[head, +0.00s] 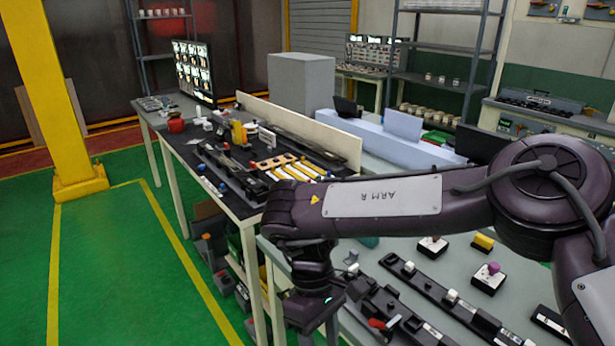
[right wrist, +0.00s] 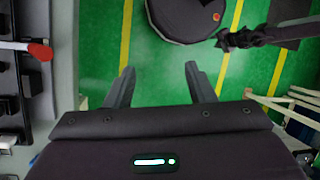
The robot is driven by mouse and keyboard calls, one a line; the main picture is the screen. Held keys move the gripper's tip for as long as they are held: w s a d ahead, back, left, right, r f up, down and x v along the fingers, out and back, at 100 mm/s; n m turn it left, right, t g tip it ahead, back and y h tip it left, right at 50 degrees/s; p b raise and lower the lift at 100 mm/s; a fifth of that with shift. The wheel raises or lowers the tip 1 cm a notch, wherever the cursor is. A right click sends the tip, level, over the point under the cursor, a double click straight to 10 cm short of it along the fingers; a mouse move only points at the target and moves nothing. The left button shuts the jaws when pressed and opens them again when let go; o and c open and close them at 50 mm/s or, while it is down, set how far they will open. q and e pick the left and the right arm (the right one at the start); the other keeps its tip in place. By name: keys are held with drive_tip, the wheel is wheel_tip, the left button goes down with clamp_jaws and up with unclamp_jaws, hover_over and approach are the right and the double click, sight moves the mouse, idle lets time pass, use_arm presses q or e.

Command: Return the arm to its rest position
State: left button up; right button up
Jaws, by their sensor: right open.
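My right arm (head: 390,197) reaches across the head view from the right, over the near table. Its gripper points down at the bottom of the head view, where the fingertips are cut off. In the right wrist view my right gripper (right wrist: 157,80) has its two fingers wide apart with nothing between them, above the green floor. My left gripper is not in either view.
The near table (head: 395,262) holds dark rails (head: 440,295), small clips and a red-handled tool (head: 382,323). A second table (head: 235,205) behind carries yellow strips and parts. A yellow pillar (head: 50,90) stands left. Green floor (head: 110,270) is open at left.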

drive_tip(key=a+f+n+y, duration=0.35)
drive_tip(key=a+y, duration=0.25)
drive_tip(key=a, duration=0.6)
drive_tip(key=a+f+n+y, duration=0.2)
drive_tip(key=a+f+y, duration=0.35)
drive_tip(key=a, duration=0.75)
drive_tip(key=w+d+f+m+t+y, duration=0.1)
drive_tip(key=w+d+f+m+t, duration=0.25)
drive_tip(key=f, duration=0.35)
drive_tip(key=w+d+f+m+t+y, duration=0.2)
drive_tip(key=w+d+f+m+t, duration=0.15)
drive_tip(key=w+f+t, duration=0.2)
drive_tip(key=s+d+f+m+t+h, duration=0.1)
drive_tip(key=s+d+f+m+h, duration=0.3)
drive_tip(key=d+f, duration=0.65)
drive_tip(key=s+d+f+m+t+h, duration=0.1)
drive_tip(key=s+d+f+h, duration=0.2)
drive_tip(key=s+d+f, duration=0.7)
drive_tip(key=s+d+f+g+h, duration=0.2)
drive_tip(key=s+d+f, duration=0.3)
drive_tip(key=s, duration=0.4)
drive_tip(key=s+d+f+m+g+h, duration=0.1)
drive_tip(key=s+d+f+g+h, duration=0.1)
drive_tip(key=s+d+f, duration=0.4)
drive_tip(key=s+d+f+g+h, duration=0.1)
drive_tip(key=s+d+f, duration=0.5)
drive_tip(key=s, duration=0.8)
drive_tip(key=shift+d+m+g+h, duration=0.35)
drive_tip(key=shift+d+g+h, duration=0.05)
drive_tip(key=shift+d+h, duration=0.3)
